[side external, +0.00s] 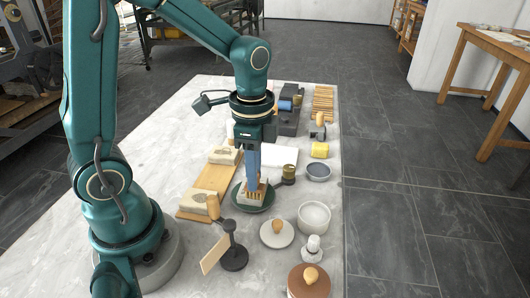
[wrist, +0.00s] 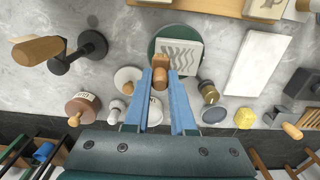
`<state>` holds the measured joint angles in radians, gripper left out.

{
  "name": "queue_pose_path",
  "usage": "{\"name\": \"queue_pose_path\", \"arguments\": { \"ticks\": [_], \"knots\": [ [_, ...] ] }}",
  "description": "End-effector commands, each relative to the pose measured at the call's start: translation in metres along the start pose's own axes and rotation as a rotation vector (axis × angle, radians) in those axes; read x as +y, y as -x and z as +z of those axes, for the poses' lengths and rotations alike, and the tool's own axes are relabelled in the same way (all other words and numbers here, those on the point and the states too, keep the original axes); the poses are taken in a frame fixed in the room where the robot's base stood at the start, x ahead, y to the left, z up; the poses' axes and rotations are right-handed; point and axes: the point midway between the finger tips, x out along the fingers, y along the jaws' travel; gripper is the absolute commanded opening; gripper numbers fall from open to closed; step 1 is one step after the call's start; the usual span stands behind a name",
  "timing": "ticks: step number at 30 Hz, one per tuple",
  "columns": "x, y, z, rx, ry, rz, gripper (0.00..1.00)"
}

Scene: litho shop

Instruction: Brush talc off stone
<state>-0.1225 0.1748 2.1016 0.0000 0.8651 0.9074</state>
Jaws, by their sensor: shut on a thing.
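A pale stone (wrist: 188,55) with dark wavy marks lies on a round dark green disc (wrist: 158,29). In the side external view the stone (side external: 243,197) and the green disc (side external: 238,205) are partly hidden by my fingers. My gripper (side external: 253,185) points straight down over the stone and is shut on a small wooden-handled thing, which looks like the brush (wrist: 160,72). The brush is between the blue fingertips, at the stone's near edge in the wrist view. Its bristles are hidden, and I cannot tell whether it touches the stone.
A black stand (side external: 234,257) with a wooden-topped arm is close by. A white bowl (side external: 314,217), grey bowl (side external: 318,172), knobbed white disc (side external: 276,233) and brown lidded pot (side external: 309,283) stand around. A wooden board (side external: 212,180) carries other stones. A white sheet (wrist: 257,62) lies flat.

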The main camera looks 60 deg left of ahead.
Motion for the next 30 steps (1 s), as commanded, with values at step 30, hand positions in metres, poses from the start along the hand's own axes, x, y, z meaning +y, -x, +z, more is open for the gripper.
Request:
{"name": "queue_pose_path", "arguments": {
  "ticks": [30],
  "knots": [
    [0.0, 0.082, 0.0, 0.0, 0.0, 0.0, 0.0]
  ]
}}
